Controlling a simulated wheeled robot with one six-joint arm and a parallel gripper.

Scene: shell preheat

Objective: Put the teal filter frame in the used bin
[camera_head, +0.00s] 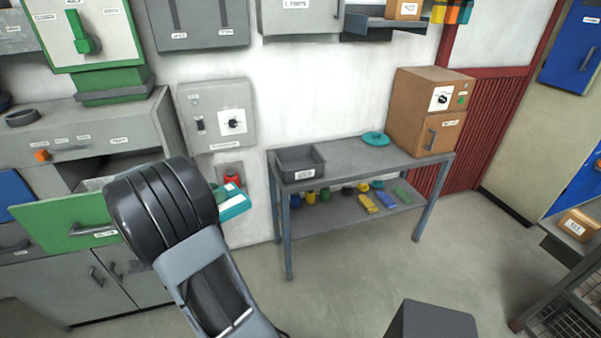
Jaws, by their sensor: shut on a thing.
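My gripper (217,192) is mostly hidden behind the wrist and is shut on the frame, held in the air left of the bench. A dark grey open bin (302,171) with a white label stands on the bench's left end, right of and above the frame in the picture. The label is too small to read surely.
The grey bench (345,154) also bears a teal round thing (375,139) and a brown cabinet (428,110). Its lower shelf holds several small coloured items. A green drawer (65,222) stands open at left. The floor before the bench is mostly clear.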

